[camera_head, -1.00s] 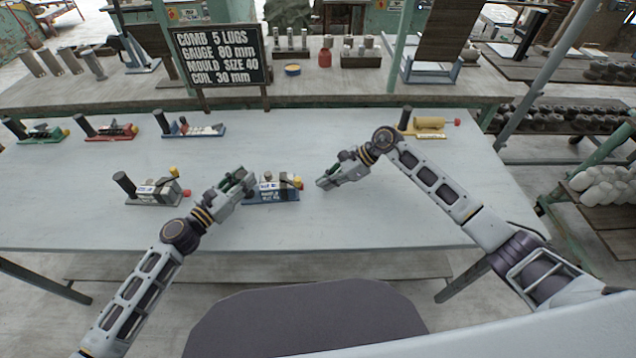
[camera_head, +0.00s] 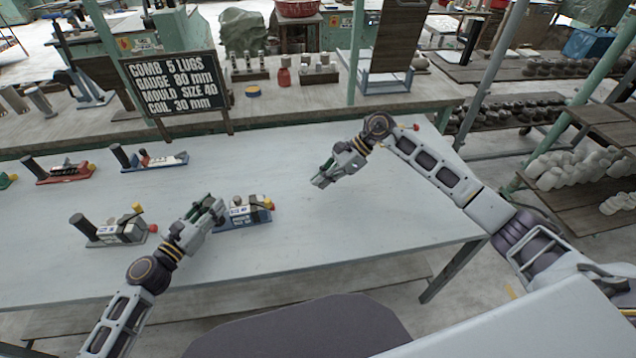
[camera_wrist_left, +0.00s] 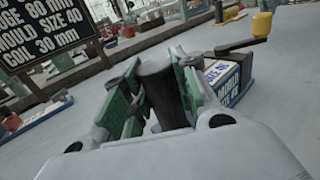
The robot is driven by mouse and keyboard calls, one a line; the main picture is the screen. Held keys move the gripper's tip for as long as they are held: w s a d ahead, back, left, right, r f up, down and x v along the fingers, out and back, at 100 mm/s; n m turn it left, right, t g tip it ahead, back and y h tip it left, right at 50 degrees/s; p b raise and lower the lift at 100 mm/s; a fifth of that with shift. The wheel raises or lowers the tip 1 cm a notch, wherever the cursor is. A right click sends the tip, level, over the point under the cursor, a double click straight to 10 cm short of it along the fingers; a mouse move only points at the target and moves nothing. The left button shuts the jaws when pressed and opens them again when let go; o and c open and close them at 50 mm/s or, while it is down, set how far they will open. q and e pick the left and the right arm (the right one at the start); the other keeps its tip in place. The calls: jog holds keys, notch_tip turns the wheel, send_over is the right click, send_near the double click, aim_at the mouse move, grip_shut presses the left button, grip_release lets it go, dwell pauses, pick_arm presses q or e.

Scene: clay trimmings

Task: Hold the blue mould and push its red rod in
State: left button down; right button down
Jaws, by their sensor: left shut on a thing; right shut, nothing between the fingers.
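The blue mould (camera_head: 243,215) stands on the table, a block with a white "SIZE 40" label on a blue base. It also shows at the right in the left wrist view (camera_wrist_left: 228,78). My left gripper (camera_head: 214,207) is shut around the black upright handle (camera_wrist_left: 160,88) at the mould's left end. My right gripper (camera_head: 319,183) is shut and empty above the table, to the right of the mould and apart from it.
A grey mould (camera_head: 112,231) stands left of my left gripper. A red mould (camera_head: 58,172) and another blue-based mould (camera_head: 150,161) stand at the table's back. A sign (camera_head: 176,83) stands behind them. The table (camera_head: 370,215) is clear right of the held mould.

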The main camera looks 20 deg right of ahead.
pick_arm(q)
jog(key=c, duration=1.1)
grip_release()
jog(key=shift+o, duration=0.2)
jog(key=shift+s, duration=0.1)
jog(key=shift+v, duration=5.9)
jog(key=shift+a, duration=0.1)
